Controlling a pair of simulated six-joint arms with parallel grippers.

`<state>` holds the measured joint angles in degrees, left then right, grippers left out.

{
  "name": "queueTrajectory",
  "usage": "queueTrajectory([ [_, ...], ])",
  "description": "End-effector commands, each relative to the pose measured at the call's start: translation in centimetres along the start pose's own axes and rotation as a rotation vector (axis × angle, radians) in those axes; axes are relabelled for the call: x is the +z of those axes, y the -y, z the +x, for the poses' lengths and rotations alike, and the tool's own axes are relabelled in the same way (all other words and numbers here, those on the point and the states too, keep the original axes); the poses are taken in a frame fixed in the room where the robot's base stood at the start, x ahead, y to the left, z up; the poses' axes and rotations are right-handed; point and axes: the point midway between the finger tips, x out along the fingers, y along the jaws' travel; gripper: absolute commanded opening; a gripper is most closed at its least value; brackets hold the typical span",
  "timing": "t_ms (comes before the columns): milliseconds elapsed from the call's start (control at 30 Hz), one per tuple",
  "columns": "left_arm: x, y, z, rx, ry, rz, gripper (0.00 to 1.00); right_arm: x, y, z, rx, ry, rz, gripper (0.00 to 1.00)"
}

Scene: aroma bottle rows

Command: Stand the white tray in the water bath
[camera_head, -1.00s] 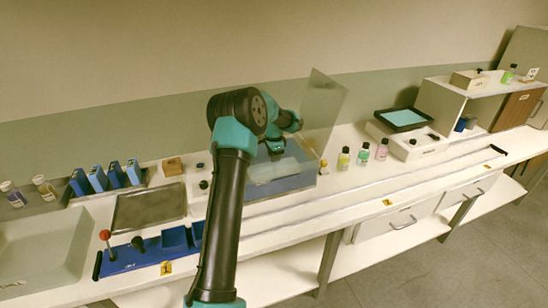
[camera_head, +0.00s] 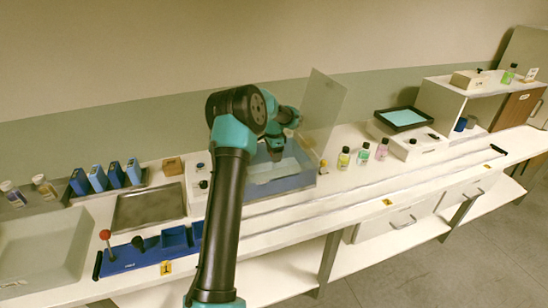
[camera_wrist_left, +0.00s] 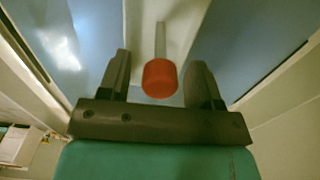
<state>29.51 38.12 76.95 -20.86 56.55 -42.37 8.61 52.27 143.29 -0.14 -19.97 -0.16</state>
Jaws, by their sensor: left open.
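The water bath (camera_head: 283,184) is a blue-sided box at the middle of the bench, with its clear lid (camera_head: 322,108) raised. My left gripper (camera_head: 277,157) points down into the bath opening. In the left wrist view the open gripper (camera_wrist_left: 160,82) has a finger on each side of a red knob (camera_wrist_left: 160,78) on a pale stem (camera_wrist_left: 160,42). Behind the stem runs a pale band (camera_wrist_left: 178,15) between bluish surfaces; it may be the white tray, but I cannot tell for sure. In the head view my arm hides part of the bath.
Several small bottles (camera_head: 363,154) stand to the right of the bath. A black tray with turquoise inside (camera_head: 404,117) sits farther right. A dark flat plate (camera_head: 150,207) and a blue rack with a red-topped lever (camera_head: 104,235) lie to the left. The bench's right front is clear.

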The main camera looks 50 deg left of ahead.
Motion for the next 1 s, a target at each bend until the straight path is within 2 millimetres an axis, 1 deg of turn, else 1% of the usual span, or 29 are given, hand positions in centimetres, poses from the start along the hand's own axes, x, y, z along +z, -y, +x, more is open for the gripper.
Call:
queueTrajectory([
  [300,-0.1,0.0,-6.0,-0.004,-0.003,0.001,0.59,0.0,0.0,0.0,0.000,0.000,0.000,0.43],
  [500,0.0,0.0,-9.2,-0.003,-0.002,0.001,0.59,0.0,0.0,0.0,0.000,0.000,0.000,0.43],
  [600,0.0,0.0,-10.1,-0.002,-0.001,0.001,0.59,0.0,0.0,0.0,0.000,0.000,0.000,0.43],
  [700,0.0,0.0,-10.5,-0.001,-0.001,0.001,0.59,0.0,0.0,0.0,0.000,0.000,0.000,0.43],
  [1000,0.0,0.0,-10.6,-0.001,-0.001,0.001,0.59,0.0,0.0,0.0,0.000,0.000,0.000,0.43],
])
